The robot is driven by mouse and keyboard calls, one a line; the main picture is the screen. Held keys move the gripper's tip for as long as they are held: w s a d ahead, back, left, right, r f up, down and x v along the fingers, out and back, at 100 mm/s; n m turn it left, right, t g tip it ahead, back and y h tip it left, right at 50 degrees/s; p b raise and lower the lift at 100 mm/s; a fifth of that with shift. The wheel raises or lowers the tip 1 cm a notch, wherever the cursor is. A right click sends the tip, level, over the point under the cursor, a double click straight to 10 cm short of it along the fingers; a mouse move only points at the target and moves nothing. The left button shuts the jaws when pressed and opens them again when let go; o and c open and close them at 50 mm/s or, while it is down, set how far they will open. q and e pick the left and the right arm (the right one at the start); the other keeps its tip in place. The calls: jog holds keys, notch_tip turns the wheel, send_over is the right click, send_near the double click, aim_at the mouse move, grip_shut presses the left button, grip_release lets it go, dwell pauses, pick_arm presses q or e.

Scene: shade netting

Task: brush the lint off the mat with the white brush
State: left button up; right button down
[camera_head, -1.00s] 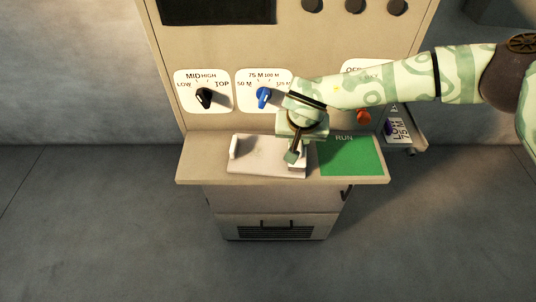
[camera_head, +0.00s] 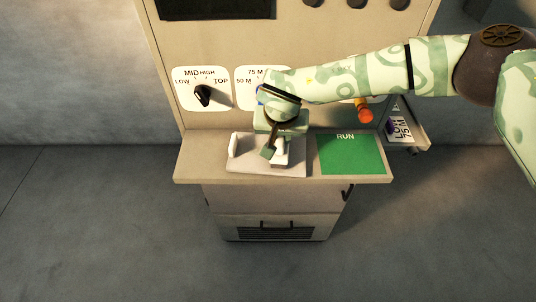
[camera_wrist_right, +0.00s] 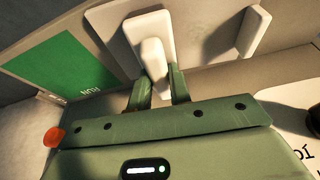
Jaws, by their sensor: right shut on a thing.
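The pale mat (camera_head: 245,166) lies on the shelf of the beige cabinet, left of the green RUN panel. My right gripper (camera_head: 274,152) is above the right part of the mat, shut on the handle of the white brush (camera_head: 284,150). In the right wrist view the brush (camera_wrist_right: 150,50) stands between the two green fingers (camera_wrist_right: 158,82), its wide head away from me over the mat (camera_wrist_right: 108,18). I cannot tell whether the head touches the mat. I cannot make out lint; the gripper hides part of the mat. My left gripper is not in view.
A white upright piece (camera_head: 234,146) stands at the mat's left end. The green RUN panel (camera_head: 350,155) is to the right. A black knob (camera_head: 203,95) and an orange knob (camera_head: 364,112) stick out from the cabinet behind. The shelf's left end is clear.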

jog(key=shift+w+a, duration=0.1)
jog(key=shift+a, duration=0.75)
jog(key=shift+a+f+b, duration=0.2)
jog(key=shift+a+b, duration=0.6)
jog(key=shift+a, duration=0.15)
jog(key=shift+w+a+b, duration=0.1)
jog(key=shift+a+b, duration=0.7)
jog(key=shift+a, duration=1.05)
jog(key=shift+d+r+p, duration=0.15)
jog(key=shift+d+p, duration=0.25)
jog(key=shift+d, duration=0.2)
jog(key=shift+d+r+p, duration=0.15)
jog(key=shift+d+p, duration=0.2)
jog(key=shift+d, duration=0.2)
jog(key=shift+d+f+p, duration=0.2)
jog(key=shift+d+p, duration=0.4)
jog(key=shift+d, duration=1.3)
jog(key=shift+s+d+r+p, duration=0.15)
jog(key=shift+d+p, duration=0.2)
jog(key=shift+d, duration=0.6)
jog(key=shift+s+d+f+p, duration=0.15)
jog(key=shift+d+p, duration=0.25)
jog(key=shift+d, duration=0.6)
jog(key=shift+s+d+r+p, duration=0.15)
jog(key=shift+d+p, duration=0.2)
jog(key=shift+d, duration=0.6)
jog(key=shift+a, duration=0.15)
jog(key=shift+r, duration=0.1)
